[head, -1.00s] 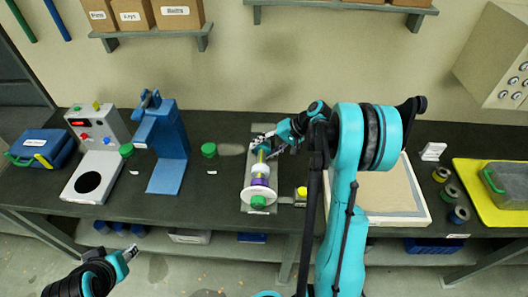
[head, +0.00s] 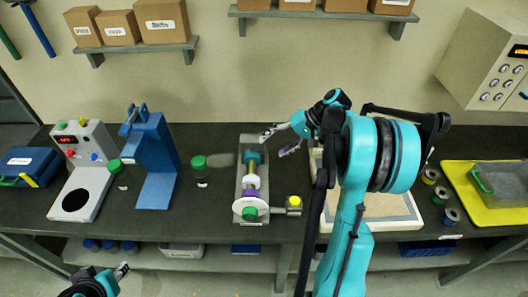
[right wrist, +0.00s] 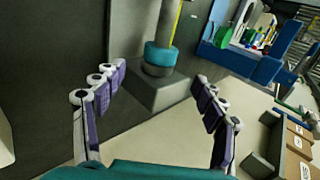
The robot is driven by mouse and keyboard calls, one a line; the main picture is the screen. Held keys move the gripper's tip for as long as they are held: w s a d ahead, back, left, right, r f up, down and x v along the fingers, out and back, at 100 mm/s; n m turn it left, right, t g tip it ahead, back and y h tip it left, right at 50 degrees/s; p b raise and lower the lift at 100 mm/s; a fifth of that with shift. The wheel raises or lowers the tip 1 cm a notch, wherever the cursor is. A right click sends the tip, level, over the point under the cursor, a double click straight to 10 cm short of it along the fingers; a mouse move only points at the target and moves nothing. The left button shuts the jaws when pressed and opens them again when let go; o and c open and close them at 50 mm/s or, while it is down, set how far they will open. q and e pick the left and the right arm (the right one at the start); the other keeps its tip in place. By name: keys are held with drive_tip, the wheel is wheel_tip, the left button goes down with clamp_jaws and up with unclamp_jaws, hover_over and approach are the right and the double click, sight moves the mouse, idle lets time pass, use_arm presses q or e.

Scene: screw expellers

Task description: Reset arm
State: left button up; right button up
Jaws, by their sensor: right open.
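My right gripper (head: 275,145) is open and empty, above the right side of the screw expeller's far end. The expeller (head: 239,184) stands on the dark bench with a grey base, a teal collar (head: 251,158), purple and white rings and a white disc with a green knob at its near end. In the right wrist view the two purple-padded fingers (right wrist: 158,78) are spread apart, with the teal collar (right wrist: 160,56) beyond them. My left gripper (head: 122,270) hangs at the lower left, in front of the bench; its jaw opening is too small to tell.
A grey scale-like device (head: 88,165), a blue stand (head: 160,165) and a green-capped jar (head: 201,172) stand left of the expeller. A shallow tray (head: 385,208) lies partly behind my right arm. A yellow mat (head: 490,220) with a grey bin is at far right.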

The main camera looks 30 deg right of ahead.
drive_tip(key=shift+v, duration=0.75)
drive_tip(key=s+a+r+h, duration=0.1)
drive_tip(key=a, duration=0.3)
drive_tip(key=s+a+n+h, duration=0.1)
drive_tip(key=s+a, duration=0.1)
drive_tip(key=a, duration=0.2)
drive_tip(key=s+a+r+h, duration=0.1)
drive_tip(key=s+a, duration=0.1)
drive_tip(key=a, duration=0.3)
drive_tip(key=shift+s+a+r+n+g+h, duration=0.1)
drive_tip(key=shift+r+n+g+h, duration=0.25)
drive_tip(key=shift+n+g+h, duration=0.05)
drive_tip(key=shift+n+t+h, duration=0.3)
drive_tip(key=shift+n+h, duration=0.4)
drive_tip(key=shift+h, duration=0.1)
drive_tip(key=s+a, duration=0.4)
drive_tip(key=shift+s+f, duration=0.1)
drive_tip(key=shift+s, duration=0.1)
drive_tip(key=s+a+f+n+t+h, duration=0.2)
drive_tip(key=s+a+n, duration=0.1)
drive_tip(key=s, duration=0.3)
drive_tip(key=shift+s+a+t, duration=0.3)
drive_tip(key=shift+a, duration=0.05)
